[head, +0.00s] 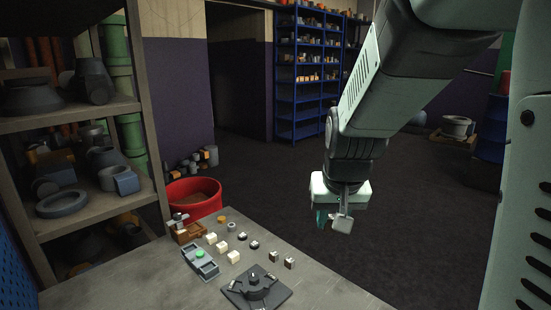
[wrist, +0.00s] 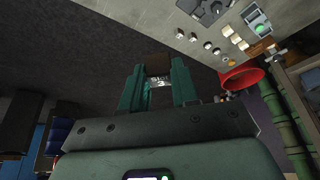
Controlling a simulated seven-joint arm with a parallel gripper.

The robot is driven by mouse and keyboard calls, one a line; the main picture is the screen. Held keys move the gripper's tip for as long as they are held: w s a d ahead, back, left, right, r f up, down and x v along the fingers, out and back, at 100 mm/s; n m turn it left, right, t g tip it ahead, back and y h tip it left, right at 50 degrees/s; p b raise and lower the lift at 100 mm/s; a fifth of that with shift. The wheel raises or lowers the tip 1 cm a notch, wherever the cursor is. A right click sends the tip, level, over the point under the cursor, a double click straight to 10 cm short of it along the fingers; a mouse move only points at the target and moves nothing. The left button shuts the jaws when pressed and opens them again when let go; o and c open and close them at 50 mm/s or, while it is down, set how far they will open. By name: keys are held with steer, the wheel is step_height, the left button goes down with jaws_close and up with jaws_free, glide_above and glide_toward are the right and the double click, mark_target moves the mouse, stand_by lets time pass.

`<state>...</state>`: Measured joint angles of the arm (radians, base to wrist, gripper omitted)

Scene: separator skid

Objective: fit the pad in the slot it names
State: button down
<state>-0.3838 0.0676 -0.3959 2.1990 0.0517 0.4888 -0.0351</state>
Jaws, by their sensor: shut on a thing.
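My gripper (head: 323,215) hangs in the air to the right of the bench in the head view. In the wrist view its two green fingers (wrist: 158,74) are shut on a small pad (wrist: 159,83), dark with a light, marked face; the marking is too small to read. In the head view the pad cannot be made out. A black fixture plate (head: 273,295) with a raised, armed centre lies at the bench's front; it shows partly at the top of the wrist view (wrist: 210,9). Whether it holds the named slot I cannot tell.
The grey bench (head: 320,291) carries several small white and dark blocks (head: 234,257) and a grey unit with a green button (head: 200,254). A red bin (head: 196,194) stands behind it. Loaded shelves (head: 88,215) rise at left. Floor beyond the bench is open.

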steer(key=w+a+f+m+g+h, duration=0.1)
steer(key=w+a+f+m+h, duration=0.1)
steer(key=w+a+f+m, duration=0.4)
steer(key=w+a+f+m+g+h, duration=0.1)
steer(key=w+a+f+m+h, duration=0.1)
steer(key=w+a+f+m, duration=0.45)
steer(key=a+f+m+g, duration=0.1)
steer(key=a+f+m, duration=0.1)
steer(key=f, duration=0.3)
steer(key=w+a+f+m+g, duration=0.1)
steer(key=a+f+m, duration=0.2)
steer(key=a+f, duration=0.1)
steer(key=w+a+f+m+g, duration=0.1)
steer(key=a+f+m, duration=0.2)
steer(key=f, duration=0.3)
steer(key=shift+w+a+f+g, duration=0.15)
steer(key=shift+a+g, duration=0.15)
steer(key=shift+a, duration=0.3)
steer(key=shift+f, duration=1.7)
steer(key=shift+f, duration=0.5)
steer(key=shift+c, duration=2.3)
jaws_free()
